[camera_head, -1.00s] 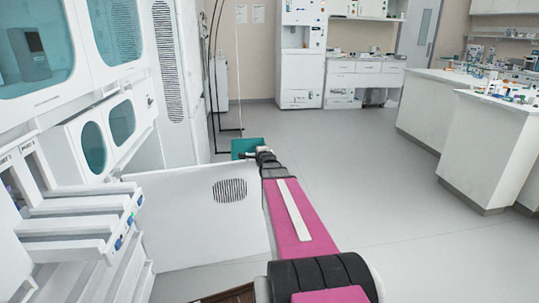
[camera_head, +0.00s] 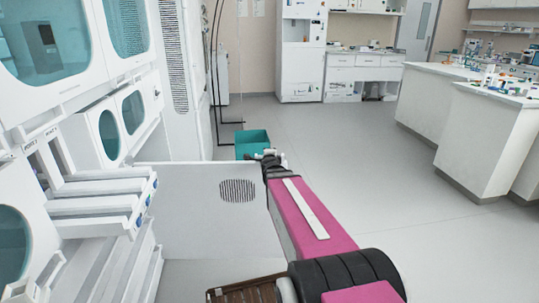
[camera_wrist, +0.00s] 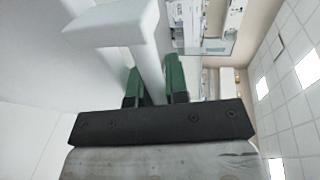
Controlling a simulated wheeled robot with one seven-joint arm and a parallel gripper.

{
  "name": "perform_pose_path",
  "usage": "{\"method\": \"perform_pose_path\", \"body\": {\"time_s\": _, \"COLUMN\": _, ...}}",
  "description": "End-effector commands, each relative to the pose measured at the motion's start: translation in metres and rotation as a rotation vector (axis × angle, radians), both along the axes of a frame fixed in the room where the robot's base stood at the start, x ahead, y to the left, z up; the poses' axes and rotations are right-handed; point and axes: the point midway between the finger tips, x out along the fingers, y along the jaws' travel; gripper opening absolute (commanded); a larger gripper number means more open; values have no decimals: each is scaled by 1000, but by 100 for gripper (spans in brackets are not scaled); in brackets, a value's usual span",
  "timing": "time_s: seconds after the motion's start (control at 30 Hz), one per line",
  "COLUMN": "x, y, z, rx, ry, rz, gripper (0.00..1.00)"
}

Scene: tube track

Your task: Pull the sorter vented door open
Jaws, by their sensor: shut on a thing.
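The sorter vented door (camera_head: 190,205) is a white panel with a dark slotted vent. It stands out from the sorter's white body in the head view, clearly open. My gripper (camera_head: 268,157) is at the door's far top corner, at the end of my pink arm. In the wrist view, the green fingers of my gripper (camera_wrist: 153,85) are shut on the white door handle (camera_wrist: 148,55), one on each side of its bar. The handle's hold is too small to make out in the head view.
White sorter drawers (camera_head: 100,205) jut out left of the door. A teal bin (camera_head: 252,138) stands on the floor just beyond my gripper. A brown slatted crate (camera_head: 240,292) is at the bottom. White counters (camera_head: 470,120) stand at right, with clear floor between.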

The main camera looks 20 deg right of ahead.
Motion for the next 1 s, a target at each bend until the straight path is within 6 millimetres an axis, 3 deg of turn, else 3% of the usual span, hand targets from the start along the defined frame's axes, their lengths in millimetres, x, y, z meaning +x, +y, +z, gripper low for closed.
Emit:
{"method": "perform_pose_path", "body": {"time_s": 0.47, "x": -3, "y": 2, "z": -1, "rx": 2, "ry": 2, "rz": 3, "gripper": 0}}
{"method": "perform_pose_path", "body": {"time_s": 0.5, "x": -3, "y": 2, "z": -1, "rx": 3, "ry": 1, "rz": 2, "gripper": 21}}
{"method": "perform_pose_path", "body": {"time_s": 0.53, "x": -3, "y": 2, "z": -1, "rx": 2, "ry": 2, "rz": 2, "gripper": 25}}
{"method": "perform_pose_path", "body": {"time_s": 0.83, "x": -4, "y": 1, "z": 0, "rx": 1, "ry": 1, "rz": -2, "gripper": 25}}
{"method": "perform_pose_path", "body": {"time_s": 1.0, "x": -16, "y": 3, "z": 2, "rx": 1, "ry": 1, "rz": -3, "gripper": 25}}
